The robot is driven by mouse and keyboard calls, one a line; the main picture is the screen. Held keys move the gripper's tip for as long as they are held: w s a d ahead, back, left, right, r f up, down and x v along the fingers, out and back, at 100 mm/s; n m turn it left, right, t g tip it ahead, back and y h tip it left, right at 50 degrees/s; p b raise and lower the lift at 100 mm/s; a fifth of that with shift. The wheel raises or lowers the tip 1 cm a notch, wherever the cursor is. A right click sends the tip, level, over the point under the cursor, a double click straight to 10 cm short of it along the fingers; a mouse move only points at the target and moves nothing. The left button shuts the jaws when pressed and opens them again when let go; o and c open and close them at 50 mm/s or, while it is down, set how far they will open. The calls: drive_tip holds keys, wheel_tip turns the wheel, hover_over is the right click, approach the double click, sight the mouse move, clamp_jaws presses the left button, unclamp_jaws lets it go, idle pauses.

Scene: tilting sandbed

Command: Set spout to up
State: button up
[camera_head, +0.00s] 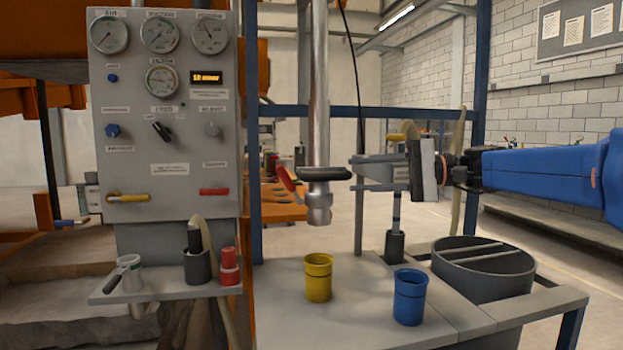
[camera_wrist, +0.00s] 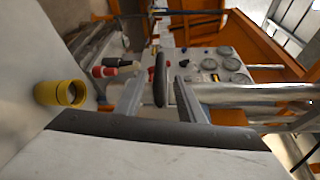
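A shiny metal pipe, which I take for the spout (camera_head: 318,100), hangs upright with its nozzle (camera_head: 320,214) low, above the bench. My gripper (camera_head: 354,174) comes from the right, fingers open. The handle's right end is level with the gap between the fingertips. In the wrist view the handle (camera_wrist: 160,80) shows between the two fingers (camera_wrist: 158,102), with space on both sides. The pipe (camera_wrist: 245,92) runs sideways there. Contact is not visible.
A yellow cup (camera_head: 318,278) and a blue cup (camera_head: 410,297) stand on the bench (camera_head: 365,325) below. A gauge panel (camera_head: 170,185) is at left, over a small shelf (camera_head: 165,292). A grey round bin (camera_head: 482,275) stands at right. Blue frame posts stand behind.

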sight(323, 165)
drive_tip(key=w+a+f, duration=0.1)
drive_tip(key=a, duration=1)
drive_tip(key=shift+a, duration=0.3)
drive_tip(key=shift+c, duration=0.6)
clamp_jaws()
